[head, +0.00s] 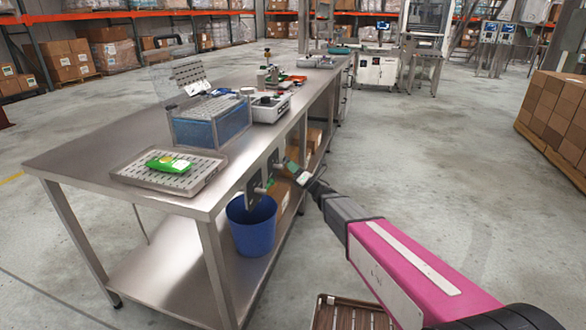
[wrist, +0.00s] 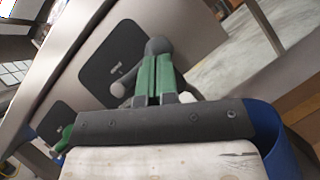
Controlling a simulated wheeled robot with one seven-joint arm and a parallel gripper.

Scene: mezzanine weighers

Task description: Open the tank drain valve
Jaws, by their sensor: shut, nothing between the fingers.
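A tank of blue water (head: 212,130) stands on the steel bench with its clear lid raised. Below the bench edge are a near dark valve plate (head: 252,187) and a far one (head: 275,162). In the wrist view, the near plate (wrist: 112,62) has a grey stem and a rounded grey part close to my fingertips. The far plate (wrist: 55,122) has a green handle (wrist: 66,138) beside it. My gripper (head: 303,178) is shut and empty, its green-padded fingers (wrist: 156,62) beside the near plate's grey part. I cannot tell whether they touch. Which valve drains the tank is unclear.
A blue bucket (head: 252,226) stands on the lower shelf below the near plate. A perforated tray (head: 145,178) with a green device (head: 169,163) lies on the bench (head: 80,150). Stacked boxes (head: 560,115) stand at right.

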